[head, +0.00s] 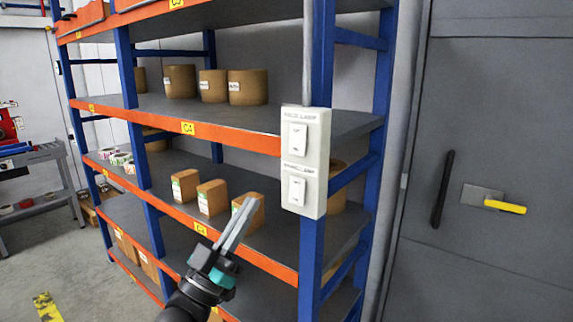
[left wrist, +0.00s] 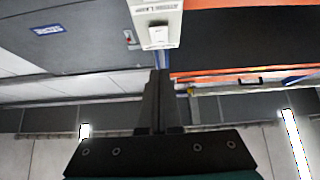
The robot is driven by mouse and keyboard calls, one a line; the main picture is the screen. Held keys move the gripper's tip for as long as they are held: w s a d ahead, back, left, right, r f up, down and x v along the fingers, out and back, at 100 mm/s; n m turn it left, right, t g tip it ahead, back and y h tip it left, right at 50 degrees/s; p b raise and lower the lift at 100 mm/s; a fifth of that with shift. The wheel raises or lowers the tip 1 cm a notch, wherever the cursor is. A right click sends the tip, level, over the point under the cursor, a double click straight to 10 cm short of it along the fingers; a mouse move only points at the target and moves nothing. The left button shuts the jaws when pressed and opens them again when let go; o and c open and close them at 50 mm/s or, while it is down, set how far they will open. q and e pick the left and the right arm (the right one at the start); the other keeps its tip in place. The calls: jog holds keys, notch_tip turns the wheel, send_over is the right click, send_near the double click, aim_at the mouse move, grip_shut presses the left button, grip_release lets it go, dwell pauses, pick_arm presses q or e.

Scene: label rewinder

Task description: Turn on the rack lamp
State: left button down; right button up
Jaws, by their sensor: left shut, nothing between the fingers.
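A white switch plate (head: 322,150) is fixed to the blue front upright of the rack (head: 312,250). It carries an upper rocker switch (head: 297,139) and a lower rocker switch (head: 296,190), each under a small label ending in what looks like "LAMP"; the first words are too blurred to read surely. My left gripper (head: 247,207) is shut and empty, its fingers pointing up toward the plate from lower left. In the left wrist view, the shut fingertips (left wrist: 159,74) are just below one rocker (left wrist: 158,37) of the plate, seemingly apart from it. My right gripper is not in view.
The rack's orange-edged shelves (head: 235,136) hold brown rolls (head: 248,87) and small boxes (head: 212,197) left of the plate. A grey door (head: 500,130) with a yellow handle (head: 505,207) stands to the right. A workbench (head: 40,185) is at far left.

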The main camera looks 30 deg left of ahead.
aim_at(296, 149)
pick_arm(q)
jog(key=x, duration=0.4)
jog(key=w+f+p+x, duration=0.1)
jog(key=x, duration=0.7)
jog(key=shift+w+f, duration=0.3)
jog(key=shift+f, duration=0.05)
jog(key=shift+w, duration=0.5)
jog(key=shift+w+f+t+b, duration=0.25)
jog(key=shift+f+t+b, duration=0.1)
jog(key=shift+b, duration=0.6)
jog(key=shift+w, duration=0.15)
jog(key=shift+r, duration=0.1)
